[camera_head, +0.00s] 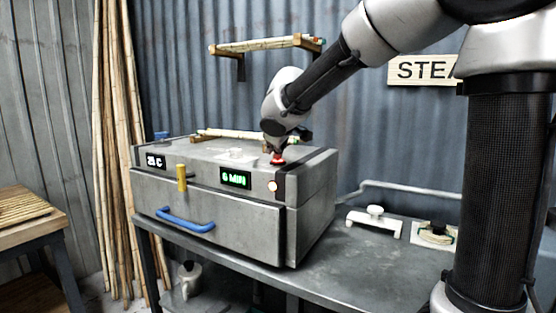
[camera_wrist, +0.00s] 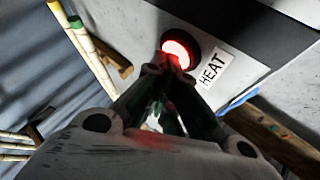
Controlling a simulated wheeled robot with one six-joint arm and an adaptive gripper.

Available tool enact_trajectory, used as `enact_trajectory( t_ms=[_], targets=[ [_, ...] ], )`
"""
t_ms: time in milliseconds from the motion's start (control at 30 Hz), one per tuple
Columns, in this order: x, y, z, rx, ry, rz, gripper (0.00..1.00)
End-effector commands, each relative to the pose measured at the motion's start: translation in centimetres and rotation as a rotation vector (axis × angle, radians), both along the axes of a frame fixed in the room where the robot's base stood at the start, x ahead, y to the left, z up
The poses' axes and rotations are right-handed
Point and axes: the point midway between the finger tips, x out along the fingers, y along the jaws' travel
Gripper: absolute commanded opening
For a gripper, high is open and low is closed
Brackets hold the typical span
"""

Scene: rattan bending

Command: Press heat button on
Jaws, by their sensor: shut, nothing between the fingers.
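The heat button (camera_head: 277,159) is a red round button on top of the grey steam box (camera_head: 215,210), near its right end. In the wrist view the button (camera_wrist: 180,50) glows red in a dark ring, beside a white label (camera_wrist: 213,69) reading HEAT. My gripper (camera_head: 275,150) points down at the button from above, shut and empty. In the wrist view its fingertips (camera_wrist: 168,72) overlap the button's near edge and seem to touch it. Displays on the box front read 25 C (camera_head: 155,160) and 6 MIN (camera_head: 235,178). A small round light (camera_head: 272,186) glows on the front.
A yellow handle (camera_head: 181,178) and a blue handle (camera_head: 185,220) stick out from the box front. Bamboo poles lie on the box top behind the button. A white-handled tool (camera_head: 374,221) lies on the bench to the right. A wall shelf (camera_head: 265,45) hangs behind.

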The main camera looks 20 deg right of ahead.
Motion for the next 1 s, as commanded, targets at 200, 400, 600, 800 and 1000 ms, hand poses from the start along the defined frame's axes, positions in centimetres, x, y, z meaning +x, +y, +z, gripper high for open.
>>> enact_trajectory(
  t_ms=[200, 400, 600, 800, 1000],
  targets=[
    [0.0, 0.0, -0.2, 0.0, 0.003, -0.002, 0.0],
    [0.0, 0.0, 0.1, 0.0, 0.002, -0.001, 0.0],
    [0.0, 0.0, 0.7, -0.002, 0.003, 0.0, 0.0],
    [0.0, 0.0, 0.7, 0.0, 0.002, -0.001, 0.0],
    [0.0, 0.0, 2.4, 0.001, -0.001, -0.002, 0.0]
  ],
)
